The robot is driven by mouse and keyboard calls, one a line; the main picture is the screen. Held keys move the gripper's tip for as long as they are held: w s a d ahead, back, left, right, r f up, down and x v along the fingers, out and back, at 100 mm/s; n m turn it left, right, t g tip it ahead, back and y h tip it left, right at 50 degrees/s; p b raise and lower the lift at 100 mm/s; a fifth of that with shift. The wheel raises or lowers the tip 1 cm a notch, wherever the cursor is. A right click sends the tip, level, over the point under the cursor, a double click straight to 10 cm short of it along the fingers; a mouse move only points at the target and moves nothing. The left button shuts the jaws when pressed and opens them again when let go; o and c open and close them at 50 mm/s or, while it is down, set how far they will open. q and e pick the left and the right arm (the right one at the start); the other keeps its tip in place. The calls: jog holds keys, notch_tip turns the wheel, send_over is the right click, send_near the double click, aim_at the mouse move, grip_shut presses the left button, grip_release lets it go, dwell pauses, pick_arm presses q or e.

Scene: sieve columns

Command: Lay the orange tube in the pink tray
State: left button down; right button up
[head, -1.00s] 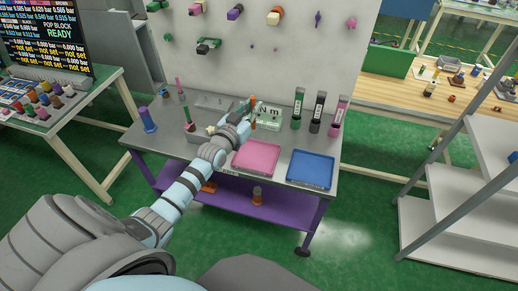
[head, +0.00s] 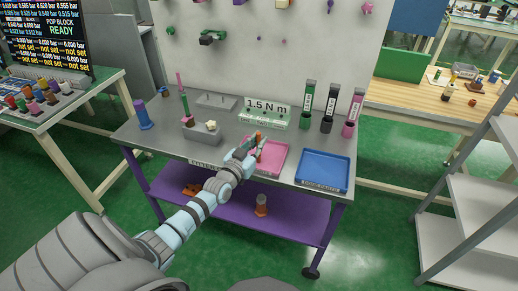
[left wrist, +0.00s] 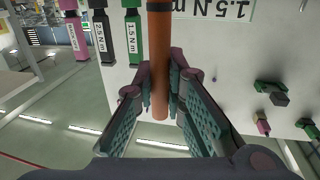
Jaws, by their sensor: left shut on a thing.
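My left gripper (head: 250,149) is shut on the orange tube (left wrist: 159,70), which runs lengthwise between the fingers in the left wrist view. In the head view the orange tube (head: 258,138) is small and stands up out of the fingers, roughly upright. The gripper and tube appear over the left part of the pink tray (head: 279,160) and hide some of it. The visible part of the tray looks empty. I cannot tell the exact height above it. My right gripper is not in view.
A blue tray (head: 323,171) lies right of the pink one. Behind are a 1.5 N m sign (head: 266,107) and labelled green (head: 306,108), black and pink tools standing upright. A grey block (head: 203,133) and a blue-purple cylinder (head: 143,115) stand to the left.

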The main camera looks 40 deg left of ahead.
pick_arm(q)
jog(key=shift+f, duration=0.1)
jog(key=c, duration=1.7)
grip_release()
jog(key=shift+o, duration=0.2)
